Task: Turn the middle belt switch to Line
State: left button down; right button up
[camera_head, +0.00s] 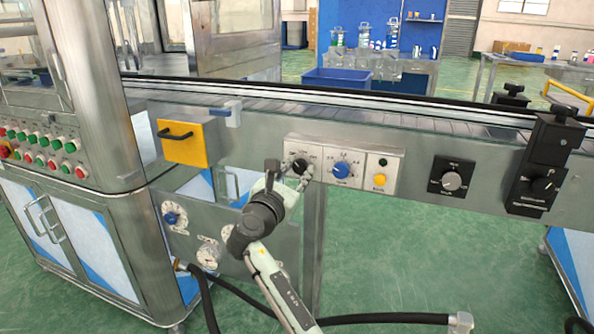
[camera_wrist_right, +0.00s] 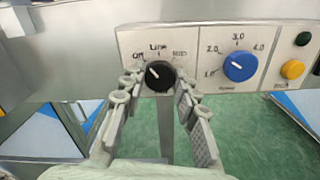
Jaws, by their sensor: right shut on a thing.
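The black belt switch (camera_wrist_right: 159,76) sits on the light control panel, with labels Off, Line and a third, hard-to-read position above it. Its white mark appears to point up-left, towards Off. My right gripper (camera_wrist_right: 153,88) is shut on the switch, one finger on each side of it. In the head view the right gripper (camera_head: 287,170) reaches up from below and partly covers the switch (camera_head: 300,166). My left gripper is not in view.
Right of the switch are a blue numbered dial (camera_head: 341,170) and a yellow button (camera_head: 379,180). A yellow box with a handle (camera_head: 186,143) stands out at the left. Another black knob (camera_head: 451,181) is farther right. The conveyor (camera_head: 400,115) runs above.

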jog(key=shift+m, duration=0.9)
jog(key=shift+m+b, duration=0.3)
jog(key=shift+m, duration=0.9)
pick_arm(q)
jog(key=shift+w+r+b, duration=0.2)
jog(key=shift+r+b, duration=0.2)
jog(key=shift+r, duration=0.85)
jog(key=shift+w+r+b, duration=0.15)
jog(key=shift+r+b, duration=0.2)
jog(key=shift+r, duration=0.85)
pick_arm(e)
jog(key=shift+m, duration=1.4)
jog(key=shift+r, duration=0.1)
jog(key=o, duration=1.2)
jog(key=shift+c, duration=0.2)
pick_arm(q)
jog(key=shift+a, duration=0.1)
